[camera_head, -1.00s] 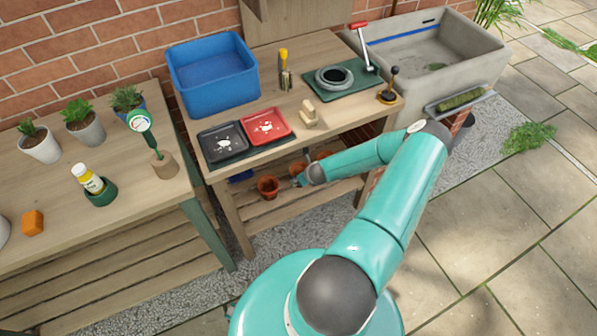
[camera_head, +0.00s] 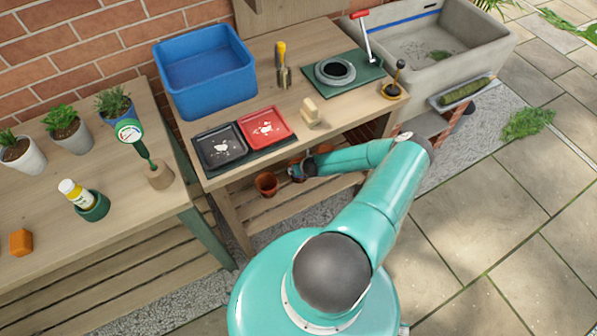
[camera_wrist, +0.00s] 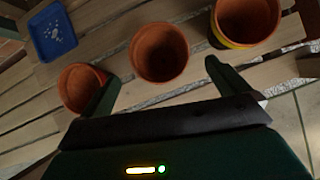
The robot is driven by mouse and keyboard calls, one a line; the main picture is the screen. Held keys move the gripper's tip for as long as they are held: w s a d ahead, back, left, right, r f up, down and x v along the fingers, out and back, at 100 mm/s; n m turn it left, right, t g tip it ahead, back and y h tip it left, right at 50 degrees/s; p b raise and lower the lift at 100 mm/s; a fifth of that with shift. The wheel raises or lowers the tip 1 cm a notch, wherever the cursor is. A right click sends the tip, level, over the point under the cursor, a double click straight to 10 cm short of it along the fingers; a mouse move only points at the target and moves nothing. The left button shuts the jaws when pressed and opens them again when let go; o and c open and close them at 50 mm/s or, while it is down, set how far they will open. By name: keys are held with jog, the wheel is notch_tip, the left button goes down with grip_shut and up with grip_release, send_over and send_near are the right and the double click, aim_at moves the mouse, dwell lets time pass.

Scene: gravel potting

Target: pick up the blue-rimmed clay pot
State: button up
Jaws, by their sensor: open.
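Several clay pots stand on the lower shelf of the potting bench. In the wrist view, a plain-looking pot (camera_wrist: 159,52) lies ahead between the fingers of my gripper (camera_wrist: 163,78), which is open and empty. A second pot (camera_wrist: 82,88) is beside the left finger. A third pot (camera_wrist: 246,20), with a yellow band low on its side, is at upper right. I cannot make out a blue rim on any of them. In the head view, my gripper (camera_head: 300,172) is under the bench top, right of the left pot (camera_head: 266,184).
A blue tray with a white print (camera_wrist: 52,32) lies on the slatted shelf (camera_wrist: 115,28). The bench top (camera_head: 300,88) above carries a blue tub (camera_head: 205,75), a black tray (camera_head: 220,147) and a red tray (camera_head: 265,128). A bench leg (camera_head: 234,215) stands left of the pots.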

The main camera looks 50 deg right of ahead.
jog(key=x, duration=0.9)
jog(key=shift+s+a, duration=0.1)
jog(key=shift+a, duration=0.1)
jog(key=shift+c, duration=0.4)
jog(key=c, duration=0.9)
jog(key=shift+r, duration=0.1)
